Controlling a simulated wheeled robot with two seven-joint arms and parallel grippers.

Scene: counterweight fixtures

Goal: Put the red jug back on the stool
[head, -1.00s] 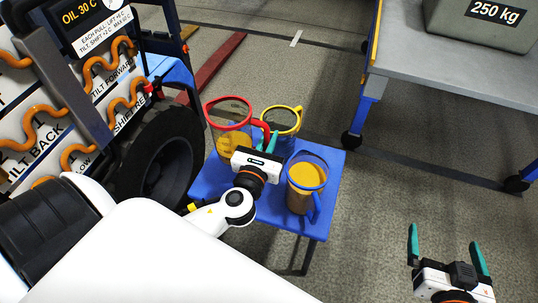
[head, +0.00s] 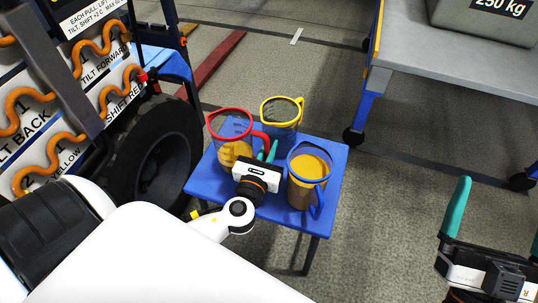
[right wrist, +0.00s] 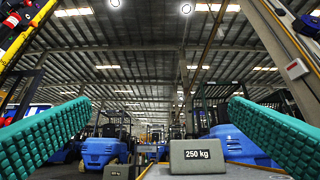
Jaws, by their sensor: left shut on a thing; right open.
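The red jug (head: 233,152), clear with a red rim and handle and some yellow liquid, is upright at the back left of the blue stool (head: 268,207). My left gripper (head: 268,150) is shut on its red handle, at the jug's right side. The jug's base is over or on the stool top; I cannot tell whether it touches. A yellow-rimmed jug (head: 282,116) and a blue-rimmed jug (head: 308,180) stand on the stool to its right. My right gripper (right wrist: 160,112) is open and empty; one finger shows at the right edge of the head view.
A forklift's black tyre (head: 160,160) and a panel with orange handles (head: 75,85) are close left of the stool. A grey bench (head: 440,70) with a 250 kg weight (head: 487,20) stands back right. The floor right of the stool is clear.

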